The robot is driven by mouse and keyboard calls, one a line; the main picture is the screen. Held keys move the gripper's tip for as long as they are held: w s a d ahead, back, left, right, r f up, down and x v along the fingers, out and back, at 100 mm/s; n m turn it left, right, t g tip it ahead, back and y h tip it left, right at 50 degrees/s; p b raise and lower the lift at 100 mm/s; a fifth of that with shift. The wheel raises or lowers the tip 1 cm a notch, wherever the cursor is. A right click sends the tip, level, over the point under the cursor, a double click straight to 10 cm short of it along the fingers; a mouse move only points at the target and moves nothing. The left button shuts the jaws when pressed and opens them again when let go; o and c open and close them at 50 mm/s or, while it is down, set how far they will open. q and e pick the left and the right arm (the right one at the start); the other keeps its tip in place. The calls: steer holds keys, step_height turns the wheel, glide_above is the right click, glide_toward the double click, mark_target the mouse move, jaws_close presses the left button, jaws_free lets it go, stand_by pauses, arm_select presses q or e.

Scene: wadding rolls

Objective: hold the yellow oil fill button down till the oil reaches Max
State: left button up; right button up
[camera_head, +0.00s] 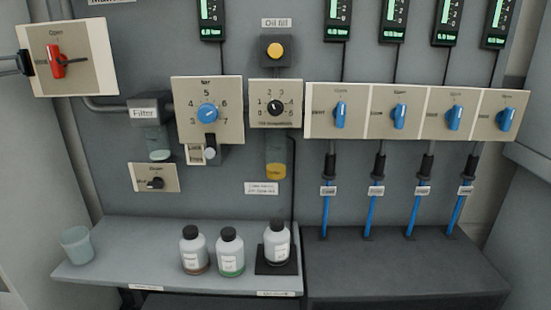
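The yellow oil fill button (276,50) sits on a dark square box high on the grey panel, just under the "Oil fill" label (276,23). Nothing touches it. Below the black dial (275,108) hangs a clear oil cup (275,154) with amber oil (276,172) at its bottom. The oil fills only the low part of the cup. A Max mark is too small to make out. Neither of my grippers is in view.
Blue knobs (341,114) line the panel on the right, above blue tubes (327,212). A red valve handle (56,61) is at upper left. Bottles (195,251) and a cup (77,246) stand on the shelf (130,256). The space before the button is clear.

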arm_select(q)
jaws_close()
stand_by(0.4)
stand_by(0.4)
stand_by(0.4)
